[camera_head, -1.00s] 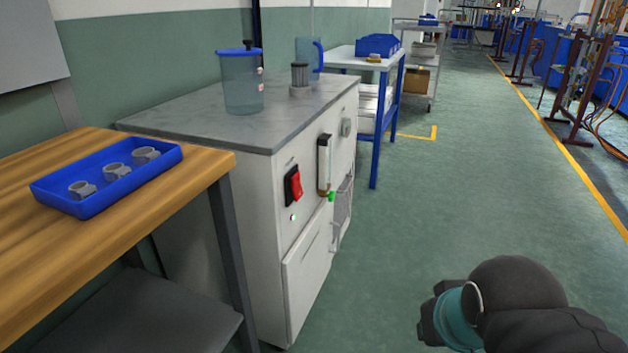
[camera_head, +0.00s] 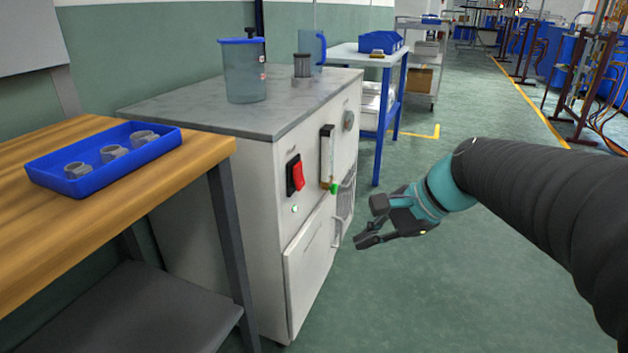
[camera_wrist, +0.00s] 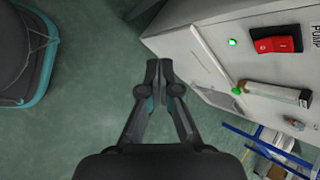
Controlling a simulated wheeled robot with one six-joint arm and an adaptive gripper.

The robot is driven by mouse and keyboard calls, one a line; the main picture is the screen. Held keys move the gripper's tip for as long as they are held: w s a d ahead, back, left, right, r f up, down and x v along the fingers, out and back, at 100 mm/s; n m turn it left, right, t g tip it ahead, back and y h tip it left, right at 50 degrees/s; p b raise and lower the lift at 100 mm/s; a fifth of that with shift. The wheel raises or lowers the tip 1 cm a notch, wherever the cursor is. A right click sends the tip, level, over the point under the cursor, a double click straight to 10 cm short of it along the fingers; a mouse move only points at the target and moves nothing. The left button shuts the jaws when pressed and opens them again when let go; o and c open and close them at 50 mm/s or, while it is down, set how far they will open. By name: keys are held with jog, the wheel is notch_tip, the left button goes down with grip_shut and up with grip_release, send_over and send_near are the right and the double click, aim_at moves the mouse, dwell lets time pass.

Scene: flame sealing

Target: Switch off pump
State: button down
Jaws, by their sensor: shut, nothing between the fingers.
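The pump unit is a white cabinet (camera_head: 310,258) with a grey top. Its front carries a red rocker switch (camera_head: 297,175) in a black frame, with a lit green lamp (camera_head: 295,208) below it. In the wrist view the red switch (camera_wrist: 276,44) is at the upper right, beside the word PUMP, and the green lamp (camera_wrist: 232,42) is lit. My gripper (camera_head: 362,242) is in front of the cabinet, to the right of and lower than the switch, apart from it. In the wrist view its fingertips (camera_wrist: 159,68) are together and empty.
A flow tube with a green knob (camera_head: 335,188) is right of the switch. A lidded jar (camera_head: 244,72) stands on the cabinet. A wooden table (camera_head: 60,235) with a blue tray (camera_head: 55,185) of nuts is at left.

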aim_at(300, 184)
jog(key=w+d+r+m+t+y+b, duration=0.1)
jog(key=w+m+y, duration=0.5)
jog(key=w, duration=1.1)
jog(key=m+b, duration=0.1)
jog(key=m, duration=0.3)
jog(key=shift+w+d+r+t+y, duration=0.2)
jog(key=shift+w+d+t+y, duration=0.1)
jog(key=shift+t, duration=0.1)
jog(key=shift+a, duration=0.1)
jog(key=b+x, duration=0.1)
jog(key=x, duration=1.3)
